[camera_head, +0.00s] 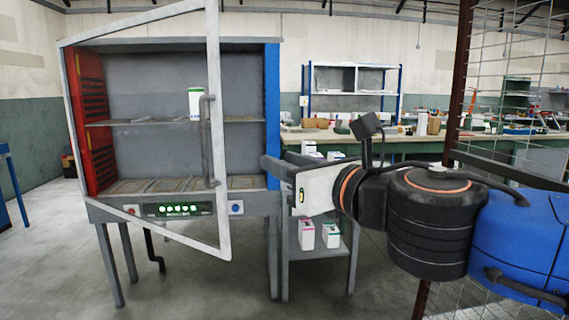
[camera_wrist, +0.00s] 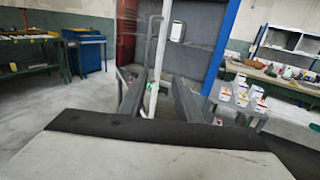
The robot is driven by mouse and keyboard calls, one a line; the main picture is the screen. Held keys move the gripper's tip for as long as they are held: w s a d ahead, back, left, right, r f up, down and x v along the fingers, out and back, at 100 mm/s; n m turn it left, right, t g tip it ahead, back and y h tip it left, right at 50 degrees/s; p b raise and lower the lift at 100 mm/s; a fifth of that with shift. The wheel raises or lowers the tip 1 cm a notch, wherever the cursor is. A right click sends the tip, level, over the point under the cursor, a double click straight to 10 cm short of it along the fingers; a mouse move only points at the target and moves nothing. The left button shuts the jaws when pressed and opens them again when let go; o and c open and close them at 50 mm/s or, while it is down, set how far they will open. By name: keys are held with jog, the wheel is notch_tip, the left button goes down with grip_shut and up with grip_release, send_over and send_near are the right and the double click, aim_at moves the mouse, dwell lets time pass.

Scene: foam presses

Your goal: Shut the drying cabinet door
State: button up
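The drying cabinet (camera_head: 180,90) stands left of centre, grey with a red slotted left wall and a blue right post. Its white-framed door (camera_head: 217,120) is open, swung toward me from the left side. A grey vertical handle (camera_head: 207,140) is near the door's free edge. My gripper (camera_head: 266,172) is to the right of that edge, apart from it in the head view. In the wrist view my gripper (camera_wrist: 158,88) has its two fingers spread, with the door's white edge (camera_wrist: 158,50) showing between their lines. I cannot tell the depth between them.
Inside the cabinet are a white and green carton (camera_head: 195,104) and flat trays on the bottom. A small grey stand (camera_head: 318,255) with cartons is right of the cabinet. A long workbench (camera_head: 410,140) is behind; a mesh fence (camera_head: 480,100) is at right. Floor at front left is clear.

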jog(key=shift+s+d, duration=0.15)
jog(key=shift+c, duration=0.7)
jog(key=shift+f, duration=0.1)
jog(key=c, duration=0.5)
jog(key=w+a+f+m+g, duration=0.1)
jog(key=a, duration=0.1)
jog(key=w+a+f+m+g, duration=0.1)
jog(key=w+a+f, duration=0.1)
jog(key=w+a+f+m, duration=0.1)
jog(key=w+a+f, duration=0.1)
jog(key=a, duration=0.1)
jog(key=shift+w+m+g+y, duration=0.1)
jog(key=shift+m+g+y, duration=0.3)
grip_shut()
jog(key=w+a+f+m+y, duration=0.1)
jog(key=w+a+m, duration=0.4)
jog(key=w, duration=0.6)
jog(key=w+a+f+m+y, duration=0.1)
jog(key=w+a+m, duration=0.5)
jog(key=w, duration=0.5)
jog(key=shift+w+a+y, duration=0.3)
jog(key=shift+w+a, duration=0.05)
jog(key=shift+a, duration=1.05)
